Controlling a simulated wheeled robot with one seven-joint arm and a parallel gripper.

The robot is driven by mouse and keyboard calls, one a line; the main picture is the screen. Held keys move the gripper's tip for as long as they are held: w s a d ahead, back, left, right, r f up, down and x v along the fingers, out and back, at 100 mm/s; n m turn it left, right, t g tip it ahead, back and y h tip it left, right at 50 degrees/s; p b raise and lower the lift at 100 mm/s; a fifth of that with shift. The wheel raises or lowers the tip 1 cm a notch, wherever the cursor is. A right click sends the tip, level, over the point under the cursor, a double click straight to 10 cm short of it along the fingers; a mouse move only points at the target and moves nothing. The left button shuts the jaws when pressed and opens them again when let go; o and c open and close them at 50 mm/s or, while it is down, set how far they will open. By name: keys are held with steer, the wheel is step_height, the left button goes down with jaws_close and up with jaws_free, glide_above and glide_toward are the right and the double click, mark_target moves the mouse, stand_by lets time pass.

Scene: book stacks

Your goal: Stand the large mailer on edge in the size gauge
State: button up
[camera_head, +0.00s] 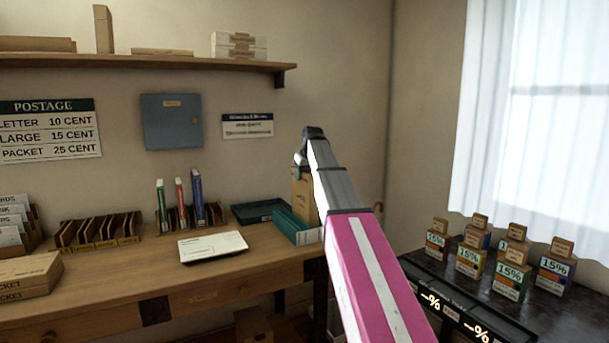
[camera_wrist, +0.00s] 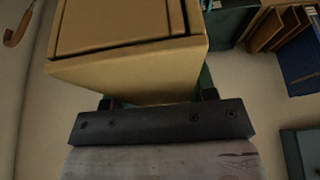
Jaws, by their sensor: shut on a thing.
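My gripper (camera_head: 313,135) is at the right end of the desk, above its surface. It is shut on a tan cardboard mailer (camera_head: 304,188), which appears to be the large mailer. The mailer hangs upright below the gripper, partly hidden by my arm. In the wrist view the mailer (camera_wrist: 130,78) fills the space in front of the gripper (camera_wrist: 157,100). A teal open holder (camera_head: 294,228), likely the size gauge, stands on the desk just below the mailer. I cannot tell whether the mailer's lower edge is inside it or behind it.
A dark green tray (camera_head: 257,210) lies left of the holder. A white flat packet (camera_head: 212,247) lies near the desk's front. Upright books (camera_head: 196,197) and a slotted wooden rack (camera_head: 100,231) stand farther left. A dark counter (camera_head: 450,282) with small boxes is at right.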

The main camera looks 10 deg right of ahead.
steer(key=shift+f, duration=0.5)
stand_by(0.4)
steer(key=o, duration=1.3)
steer(key=shift+o, duration=0.2)
